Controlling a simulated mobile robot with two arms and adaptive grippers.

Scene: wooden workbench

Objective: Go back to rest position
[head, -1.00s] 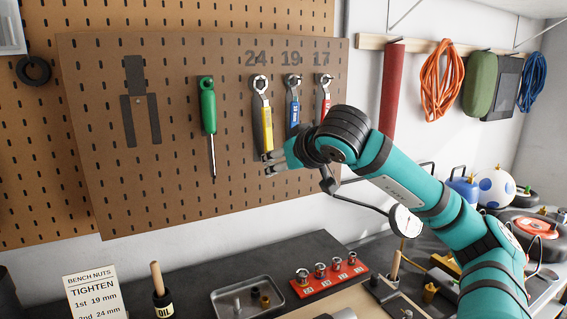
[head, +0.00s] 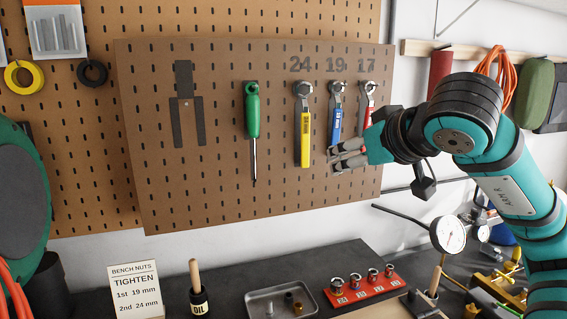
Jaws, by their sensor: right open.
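My right gripper (head: 340,158) is open and seems empty. Its grey fingers point left in front of the brown tool board, by the lower end of the blue wrench. Whether they touch the board cannot be told. The yellow wrench (head: 304,135) hangs under 24, left of the fingertips. The blue wrench (head: 336,118) hangs under 19. The red wrench (head: 367,107) hangs under 17, its lower part close to my gripper. A green screwdriver (head: 252,112) hangs further left. My left gripper is not in view.
A dial gauge (head: 448,234) sits near my right forearm. A large green-rimmed round thing (head: 22,195) fills the left edge.

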